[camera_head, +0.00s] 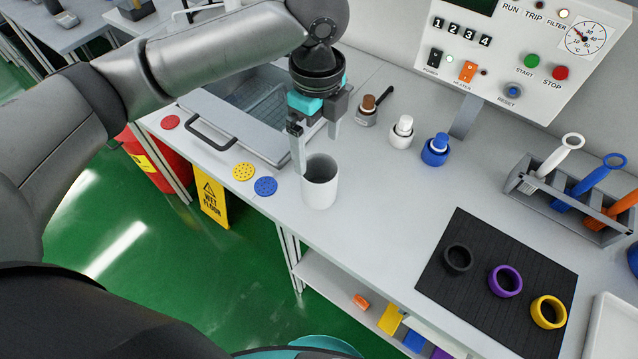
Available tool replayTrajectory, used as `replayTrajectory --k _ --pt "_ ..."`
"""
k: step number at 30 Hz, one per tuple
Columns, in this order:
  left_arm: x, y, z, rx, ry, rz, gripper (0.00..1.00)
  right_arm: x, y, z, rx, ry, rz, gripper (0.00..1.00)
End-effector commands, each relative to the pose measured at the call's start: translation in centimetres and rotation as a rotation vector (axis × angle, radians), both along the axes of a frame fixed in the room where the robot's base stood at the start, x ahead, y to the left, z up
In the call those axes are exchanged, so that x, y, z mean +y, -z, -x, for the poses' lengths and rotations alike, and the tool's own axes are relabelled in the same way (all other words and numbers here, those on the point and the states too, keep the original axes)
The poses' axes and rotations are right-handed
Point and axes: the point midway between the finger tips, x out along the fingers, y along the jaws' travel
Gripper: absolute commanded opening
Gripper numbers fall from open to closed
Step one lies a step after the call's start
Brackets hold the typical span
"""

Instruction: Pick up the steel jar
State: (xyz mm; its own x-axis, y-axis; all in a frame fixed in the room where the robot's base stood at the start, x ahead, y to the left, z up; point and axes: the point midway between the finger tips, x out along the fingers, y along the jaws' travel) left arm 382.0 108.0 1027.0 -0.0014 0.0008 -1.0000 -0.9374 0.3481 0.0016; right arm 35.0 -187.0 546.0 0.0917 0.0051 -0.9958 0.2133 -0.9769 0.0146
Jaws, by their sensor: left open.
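A pale grey, open-topped cylindrical jar (320,190) stands upright near the front edge of the workbench. It is the only thing in view that could be the steel jar, though its surface looks nearly white. My left gripper (316,154) points down over the jar's rim with its two fingers spread apart. One finger overlaps the left part of the rim and the other is behind it, to the right. I cannot tell whether either finger touches the jar. The jar is not held. My right gripper is not in view.
A metal basin (262,100) with a dark handle lies behind and left of the jar. Yellow (243,172) and blue (265,186) discs lie to its left. Small bottles (435,150) stand behind right. A black mat (478,300) with rings lies right. Bare bench lies between jar and mat.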

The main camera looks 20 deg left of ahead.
Motion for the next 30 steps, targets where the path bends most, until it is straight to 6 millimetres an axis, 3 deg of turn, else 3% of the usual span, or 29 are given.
replayTrajectory --k 1,6,16,24,30 --pt "0.0 1.4 0.1 0.005 -0.001 -0.002 1.00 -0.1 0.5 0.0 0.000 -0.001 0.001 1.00" --pt "0.0 4.3 0.0 0.002 -0.001 -0.002 1.00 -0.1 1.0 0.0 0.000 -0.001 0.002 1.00" --pt "-0.1 6.4 -0.1 0.000 -0.001 0.000 1.00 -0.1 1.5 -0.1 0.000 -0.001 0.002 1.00" --pt "-0.2 10.3 -0.2 0.000 0.000 0.000 1.00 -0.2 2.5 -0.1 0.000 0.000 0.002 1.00" --pt "-0.2 10.6 -0.3 -0.002 0.001 0.001 1.00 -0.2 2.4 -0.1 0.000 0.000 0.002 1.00"
